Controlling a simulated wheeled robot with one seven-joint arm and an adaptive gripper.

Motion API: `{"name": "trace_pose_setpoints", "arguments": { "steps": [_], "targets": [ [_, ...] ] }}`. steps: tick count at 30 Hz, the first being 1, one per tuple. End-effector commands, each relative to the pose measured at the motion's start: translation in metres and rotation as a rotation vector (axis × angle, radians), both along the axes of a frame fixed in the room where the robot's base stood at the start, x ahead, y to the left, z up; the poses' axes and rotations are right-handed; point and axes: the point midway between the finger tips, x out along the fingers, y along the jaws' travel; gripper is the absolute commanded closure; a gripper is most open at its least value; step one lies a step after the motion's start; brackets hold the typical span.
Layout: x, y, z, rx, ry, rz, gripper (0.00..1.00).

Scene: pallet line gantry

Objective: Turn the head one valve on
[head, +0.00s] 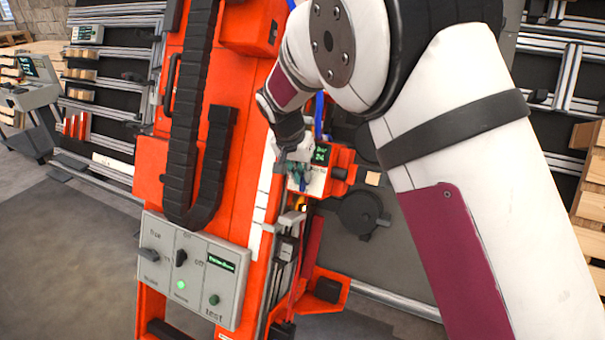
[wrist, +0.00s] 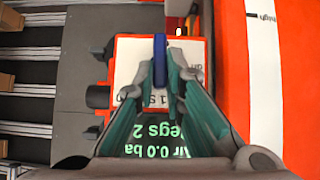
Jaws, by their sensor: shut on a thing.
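The head one valve shows in the wrist view as a blue lever (wrist: 160,50) in front of a white label plate (wrist: 128,62) on an orange-red box. My gripper (wrist: 166,72) is shut on the blue lever, with its teal-lined fingers at either side of it. The lever points along the picture's vertical. A dark display (wrist: 160,142) with green text, partly readable as "Air 0.0 ba", shows between the fingers. In the head view my gripper (head: 302,168) is at the front of the small box (head: 342,158); the lever is hidden or too small to make out there.
A grey control panel (head: 193,270) with switches and a lit green lamp is on the orange gantry column (head: 150,165) at left. A black cable chain (head: 187,120) hangs on the column. A dark round part (head: 358,212) is right of the box. Open floor (head: 60,250) lies at left.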

Motion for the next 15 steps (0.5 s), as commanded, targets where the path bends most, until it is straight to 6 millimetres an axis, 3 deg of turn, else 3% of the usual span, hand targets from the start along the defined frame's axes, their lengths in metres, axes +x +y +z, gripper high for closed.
{"name": "trace_pose_setpoints", "arguments": {
  "steps": [15],
  "targets": [
    [0.0034,0.011,-0.0039,-0.321,0.115,0.184,1.0]
  ]
}}
